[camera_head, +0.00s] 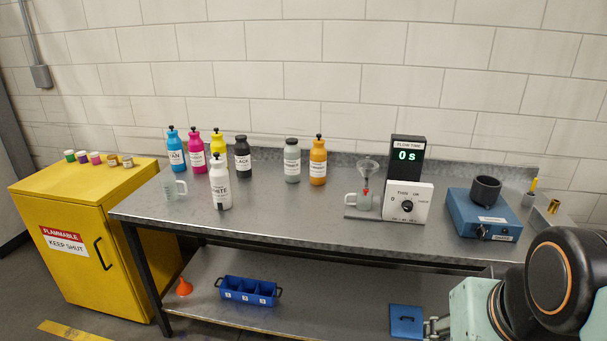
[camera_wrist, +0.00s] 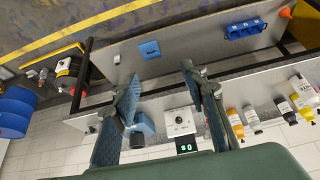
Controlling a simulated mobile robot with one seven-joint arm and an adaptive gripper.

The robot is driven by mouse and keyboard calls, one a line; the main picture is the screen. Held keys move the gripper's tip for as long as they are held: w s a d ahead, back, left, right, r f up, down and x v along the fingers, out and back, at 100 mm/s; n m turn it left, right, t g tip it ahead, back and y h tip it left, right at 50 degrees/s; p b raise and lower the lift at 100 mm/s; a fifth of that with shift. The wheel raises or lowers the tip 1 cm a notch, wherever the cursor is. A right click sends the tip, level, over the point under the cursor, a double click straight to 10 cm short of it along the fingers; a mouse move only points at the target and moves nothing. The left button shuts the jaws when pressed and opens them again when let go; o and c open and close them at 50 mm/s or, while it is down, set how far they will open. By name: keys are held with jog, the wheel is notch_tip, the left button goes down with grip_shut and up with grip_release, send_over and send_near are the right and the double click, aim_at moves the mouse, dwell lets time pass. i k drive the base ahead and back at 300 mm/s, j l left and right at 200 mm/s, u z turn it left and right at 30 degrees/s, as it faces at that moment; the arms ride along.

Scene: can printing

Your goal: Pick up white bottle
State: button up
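The white bottle (camera_head: 221,187) stands upright on the metal table, near its front edge at the left, with a black cap and a "WHITE" label. In the wrist view the white bottle (camera_wrist: 302,86) shows at the far right, partly cut by the edge. My gripper (camera_wrist: 160,76) is open with nothing between its fingers, and it is well away from the bottle.
Cyan (camera_head: 176,153), magenta (camera_head: 196,153), yellow (camera_head: 218,145) and black (camera_head: 242,159) bottles stand behind the white one. A clear beaker (camera_head: 172,188) is at its left. Grey (camera_head: 292,163) and orange (camera_head: 318,164) bottles are to the right, then the flow timer (camera_head: 407,157) and blue device (camera_head: 484,214).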

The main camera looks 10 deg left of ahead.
aim_at(219, 176)
jog(key=i+j, duration=0.2)
jog(key=j, duration=0.15)
jog(key=i+j+z, duration=0.1)
jog(key=j, duration=0.25)
jog(key=i+j, duration=0.3)
jog(key=i+j+z, duration=0.1)
jog(key=j, duration=0.3)
jog(key=i+j, duration=0.25)
jog(key=j, duration=0.15)
jog(key=i+j+z, duration=0.1)
jog(key=j, duration=0.3)
jog(key=i+j, duration=0.15)
jog(key=j, duration=0.2)
jog(key=i+j, duration=0.15)
jog(key=j, duration=0.2)
jog(key=i+z, duration=0.1)
